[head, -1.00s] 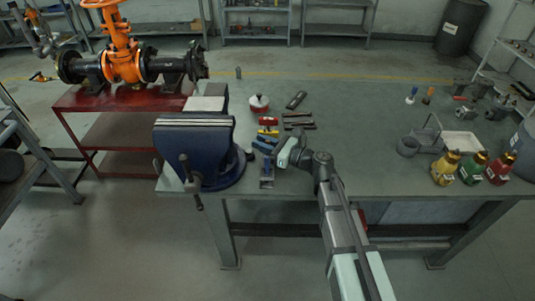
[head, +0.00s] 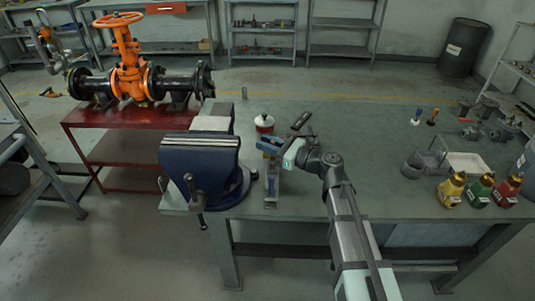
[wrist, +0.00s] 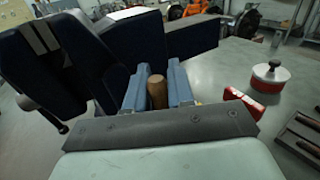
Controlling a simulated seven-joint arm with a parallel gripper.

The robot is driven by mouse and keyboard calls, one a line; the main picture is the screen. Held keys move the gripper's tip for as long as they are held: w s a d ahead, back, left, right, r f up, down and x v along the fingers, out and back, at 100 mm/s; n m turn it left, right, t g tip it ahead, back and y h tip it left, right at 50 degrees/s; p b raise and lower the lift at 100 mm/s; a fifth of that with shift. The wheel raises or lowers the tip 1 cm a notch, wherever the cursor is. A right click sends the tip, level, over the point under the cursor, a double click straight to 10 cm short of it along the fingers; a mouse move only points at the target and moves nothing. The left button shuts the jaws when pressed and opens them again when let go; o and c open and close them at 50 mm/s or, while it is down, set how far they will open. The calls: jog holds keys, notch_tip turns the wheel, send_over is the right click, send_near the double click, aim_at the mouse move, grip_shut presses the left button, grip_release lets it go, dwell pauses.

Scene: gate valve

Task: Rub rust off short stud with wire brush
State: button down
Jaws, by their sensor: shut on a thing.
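My gripper (head: 270,147) is above the bench, just right of the blue vise. In the wrist view, its two blue fingers (wrist: 157,88) are closed on a brown, rounded wooden piece (wrist: 157,92), which looks like the handle of the wire brush. The bristles are hidden in the wrist view. In the head view, a narrow grey-and-tan piece (head: 271,187) shows below the fingers near the bench's front edge; I cannot tell whether it is part of the brush. A small upright grey peg (head: 245,93) stands at the bench's far edge; I cannot tell whether it is the short stud.
The blue vise (head: 200,165) is close on the left. A red-and-white pot (head: 264,123) and a dark tool (head: 301,120) lie behind the gripper. A red block (wrist: 247,101) is right of the fingers.

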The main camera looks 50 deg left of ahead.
jog(key=w+a+r+t, duration=0.1)
jog(key=w+a, duration=0.1)
jog(key=w, duration=1.1)
jog(key=w+a+r, duration=0.1)
jog(key=w+a, duration=0.1)
jog(key=w, duration=1.2)
jog(key=shift+s+f+g, duration=0.5)
jog(key=shift+f, duration=3.55)
jog(key=shift+s+a, duration=2.15)
jog(key=shift+s, duration=0.55)
jog(key=shift+w+d, duration=2.15)
jog(key=shift+w, duration=0.6)
notch_tip(320, 180, up, 8)
